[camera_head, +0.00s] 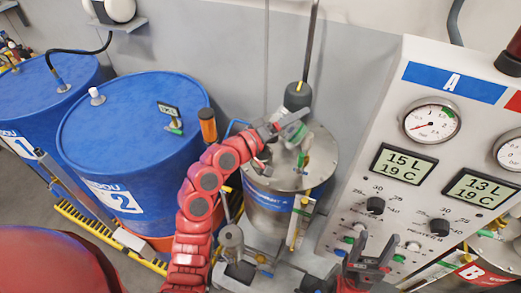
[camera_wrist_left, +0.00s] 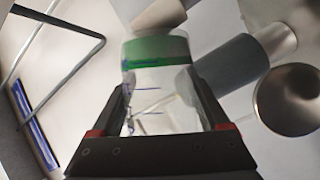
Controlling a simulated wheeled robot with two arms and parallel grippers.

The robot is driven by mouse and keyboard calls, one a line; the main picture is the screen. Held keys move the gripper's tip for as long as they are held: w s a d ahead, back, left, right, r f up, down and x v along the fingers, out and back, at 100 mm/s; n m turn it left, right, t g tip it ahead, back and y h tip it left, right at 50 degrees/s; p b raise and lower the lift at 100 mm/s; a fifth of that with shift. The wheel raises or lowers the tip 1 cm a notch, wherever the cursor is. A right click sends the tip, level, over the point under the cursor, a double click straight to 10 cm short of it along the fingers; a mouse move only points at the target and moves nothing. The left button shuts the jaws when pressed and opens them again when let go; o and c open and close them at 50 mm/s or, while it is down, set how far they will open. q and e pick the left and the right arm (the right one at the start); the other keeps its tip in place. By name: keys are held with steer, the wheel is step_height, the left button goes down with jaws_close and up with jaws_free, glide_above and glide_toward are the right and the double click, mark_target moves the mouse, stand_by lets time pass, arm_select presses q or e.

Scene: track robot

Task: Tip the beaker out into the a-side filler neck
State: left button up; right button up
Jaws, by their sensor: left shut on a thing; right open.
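My left gripper (camera_head: 292,127) is above the lid of the steel A-side tank (camera_head: 312,172), which has a blue band. In the left wrist view the gripper (camera_wrist_left: 165,125) is shut on a clear beaker (camera_wrist_left: 160,85) with a green band near its far end. The beaker is hard to make out in the head view. Metal and grey cylinders (camera_wrist_left: 290,100) show to the right of the beaker in the left wrist view; I cannot tell which is the filler neck. My right gripper (camera_head: 365,262) is open and empty in front of the control panel.
The control panel (camera_head: 420,150) with gauges and displays stands right of the tank. Two blue drums (camera_head: 130,125) stand to the left. A dark mixer head (camera_head: 298,95) with a tall rod rises behind the tank lid. An orange-handled tool (camera_head: 208,125) stands beside the drum.

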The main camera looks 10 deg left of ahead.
arm_select(q)
steer(key=shift+a+r+n+t+p, duration=0.1)
steer(key=shift+r+n+t+p, duration=0.4)
steer(key=shift+n, duration=0.2)
steer(key=shift+w+a+f+n+b, duration=0.15)
steer(key=shift+a+f+n+b, duration=0.15)
steer(key=shift+f+b, duration=0.3)
steer(key=shift+w+a+f+n+t+b, duration=0.15)
steer(key=shift+a+f+n+b, duration=0.15)
steer(key=shift+f+b, duration=0.45)
steer(key=shift+s+a+f+n+t+b, duration=0.15)
steer(key=shift+f+n+b, duration=0.35)
steer(key=shift+b, duration=0.3)
steer(key=shift+w+a+r+n+t, duration=0.15)
steer(key=shift+a+r+n+t, duration=0.15)
steer(key=shift+n, duration=0.4)
steer(key=shift+w+a+r+n+t, duration=0.15)
steer(key=shift+r+n+t, duration=0.15)
steer(key=shift+n, duration=0.4)
stand_by(0.5)
